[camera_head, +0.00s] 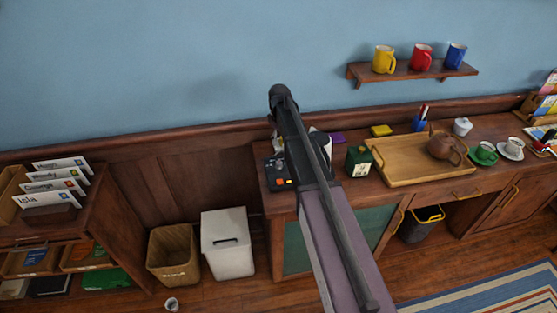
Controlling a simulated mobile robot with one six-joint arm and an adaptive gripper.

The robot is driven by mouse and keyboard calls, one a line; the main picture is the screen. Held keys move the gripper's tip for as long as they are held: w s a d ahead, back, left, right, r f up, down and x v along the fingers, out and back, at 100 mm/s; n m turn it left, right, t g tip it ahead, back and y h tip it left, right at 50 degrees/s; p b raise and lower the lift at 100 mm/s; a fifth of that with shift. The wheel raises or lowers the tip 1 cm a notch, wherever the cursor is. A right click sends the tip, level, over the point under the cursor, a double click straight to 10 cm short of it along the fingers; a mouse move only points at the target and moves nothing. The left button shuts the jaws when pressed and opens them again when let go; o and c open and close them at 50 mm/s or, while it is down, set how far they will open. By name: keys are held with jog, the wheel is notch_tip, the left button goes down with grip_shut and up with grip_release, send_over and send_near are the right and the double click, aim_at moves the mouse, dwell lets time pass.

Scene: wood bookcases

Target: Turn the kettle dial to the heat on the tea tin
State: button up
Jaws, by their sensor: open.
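A dark green tea tin (358,163) stands on the wooden counter, just right of my arm. It has a pale label whose marks are too small to read. A dark device with small orange and light spots (281,183) sits at the counter's left end. It may be the kettle's base, but I cannot make out a dial. A whitish rounded thing (325,141), perhaps the kettle, shows partly behind my arm. My arm crosses the middle of the view and covers part of this area. I cannot make out my gripper.
Right of the tin are a wooden tray (400,172), a brown teapot (444,146) and a green cup (485,152). A shelf (412,74) with three mugs hangs above.

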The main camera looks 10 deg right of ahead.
aim_at(279, 163)
jog(key=shift+w+f+b, duration=0.1)
jog(key=shift+f+b, duration=0.1)
jog(key=shift+b, duration=0.1)
notch_tip(279, 163, down, 13)
jog(key=b, duration=1.3)
jog(key=shift+f, duration=0.15)
dwell(0.3)
dwell(0.4)
grip_shut()
